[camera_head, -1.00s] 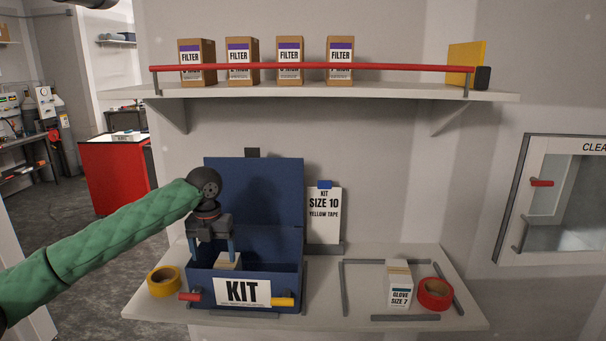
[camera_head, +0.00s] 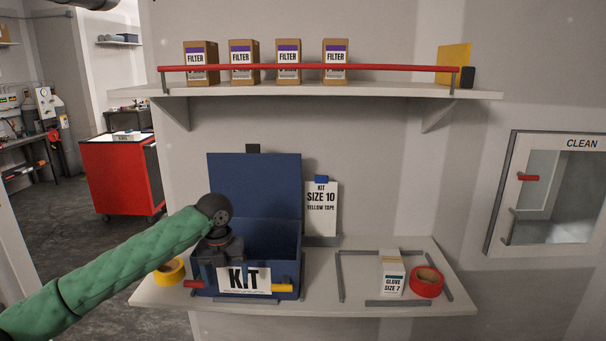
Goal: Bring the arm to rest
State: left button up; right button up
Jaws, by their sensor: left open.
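My left arm (camera_head: 130,258), in a green quilted sleeve, reaches in from the left. My left gripper (camera_head: 221,246) is low inside the left part of the open blue kit box (camera_head: 282,238). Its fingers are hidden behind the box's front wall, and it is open. The small pale box that was beneath it is hidden now. My right gripper is not in view.
Yellow tape (camera_head: 170,271) lies left of the kit. A glove box (camera_head: 391,273) and red tape (camera_head: 427,281) sit in a marked area at right. A size 10 card (camera_head: 321,210) stands behind. The shelf (camera_head: 320,92) above holds several filter boxes.

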pick_arm(q)
jog(key=s+d+f+n+t+h, duration=0.1)
jog(key=s+d+f+n+h, duration=0.1)
jog(key=s+d+f+n, duration=0.55)
jog(key=s+d+f+n+t+h, duration=0.1)
jog(key=s+d+f+n, duration=0.4)
jog(key=s+f, duration=0.55)
jog(key=s+a+f+n+y, duration=0.1)
jog(key=s+a+f+n, duration=0.2)
jog(key=s+a+n, duration=0.35)
jog(key=s+a+f+n+t+y, duration=0.1)
jog(key=s+a+f+n, duration=0.2)
jog(key=s+n, duration=0.5)
jog(key=s+a+f+n+y, duration=0.1)
jog(key=s+a+f+n, duration=0.25)
jog(key=s+n, duration=0.4)
notch_tip(320, 180, down, 28)
jog(key=d+m, duration=0.1)
jog(key=m, duration=0.1)
jog(key=s+f, duration=0.4)
jog(key=f, duration=0.6)
jog(key=s+f+g+b, duration=0.1)
jog(key=s+f, duration=0.3)
jog(key=f, duration=0.6)
jog(key=shift+s+f, duration=0.15)
jog(key=shift+f, duration=0.1)
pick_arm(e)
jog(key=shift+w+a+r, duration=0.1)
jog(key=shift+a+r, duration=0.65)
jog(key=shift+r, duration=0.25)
